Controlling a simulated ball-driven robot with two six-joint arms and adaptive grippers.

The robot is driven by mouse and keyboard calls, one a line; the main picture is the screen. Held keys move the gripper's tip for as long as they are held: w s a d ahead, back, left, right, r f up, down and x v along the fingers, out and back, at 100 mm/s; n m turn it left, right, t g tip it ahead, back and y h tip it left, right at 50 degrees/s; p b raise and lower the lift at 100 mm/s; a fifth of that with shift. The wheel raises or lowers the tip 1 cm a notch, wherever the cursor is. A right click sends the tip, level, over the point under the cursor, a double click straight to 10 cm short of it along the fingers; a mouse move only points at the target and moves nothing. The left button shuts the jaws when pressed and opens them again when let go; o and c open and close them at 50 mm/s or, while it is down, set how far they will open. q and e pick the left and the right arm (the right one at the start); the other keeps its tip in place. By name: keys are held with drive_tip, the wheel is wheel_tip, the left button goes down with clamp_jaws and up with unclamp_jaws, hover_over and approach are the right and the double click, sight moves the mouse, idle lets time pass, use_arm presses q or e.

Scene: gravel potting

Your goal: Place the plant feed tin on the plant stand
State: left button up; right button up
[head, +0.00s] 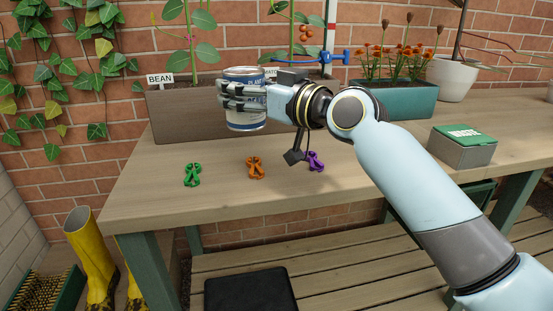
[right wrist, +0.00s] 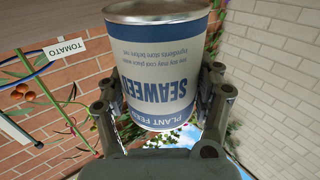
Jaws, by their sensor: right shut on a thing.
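The plant feed tin (head: 246,76) is blue and white with metal rims. My right gripper (head: 228,97) is shut around its side and holds it upright, in front of the brown planter. In the right wrist view the tin (right wrist: 160,70) sits between the two fingers of my right gripper (right wrist: 160,92), its label upside down in that picture. I cannot tell from the frames how far the tin is above the bench top. I cannot make out a plant stand for certain. My left gripper is not in view.
The wooden bench (head: 140,190) carries a brown planter (head: 180,115), a teal planter (head: 405,101), a white pot (head: 457,80) and a waste box (head: 462,148). Green (head: 192,174), orange (head: 256,167) and purple (head: 316,161) clips lie near its front. Yellow boots (head: 90,255) stand at lower left.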

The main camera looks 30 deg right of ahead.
drive_tip(key=s+d+f+b, duration=0.1)
drive_tip(key=s+f, duration=0.1)
drive_tip(key=f, duration=0.1)
drive_tip(key=s+d+f+b, duration=0.1)
drive_tip(key=s+d+f, duration=0.1)
drive_tip(key=f, duration=0.1)
drive_tip(key=s+d+f+b, duration=0.1)
drive_tip(key=s+d+f, duration=0.1)
drive_tip(key=f, duration=0.1)
drive_tip(key=shift+s+d+b, duration=0.1)
drive_tip(key=shift+b, duration=0.3)
drive_tip(key=shift+r, duration=0.15)
drive_tip(key=shift+f, duration=0.25)
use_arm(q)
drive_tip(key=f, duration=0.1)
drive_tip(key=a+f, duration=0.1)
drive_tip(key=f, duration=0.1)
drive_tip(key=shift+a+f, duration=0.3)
use_arm(e)
drive_tip(key=o, duration=1.5)
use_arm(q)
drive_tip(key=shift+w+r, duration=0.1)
use_arm(e)
drive_tip(key=shift+r, duration=0.15)
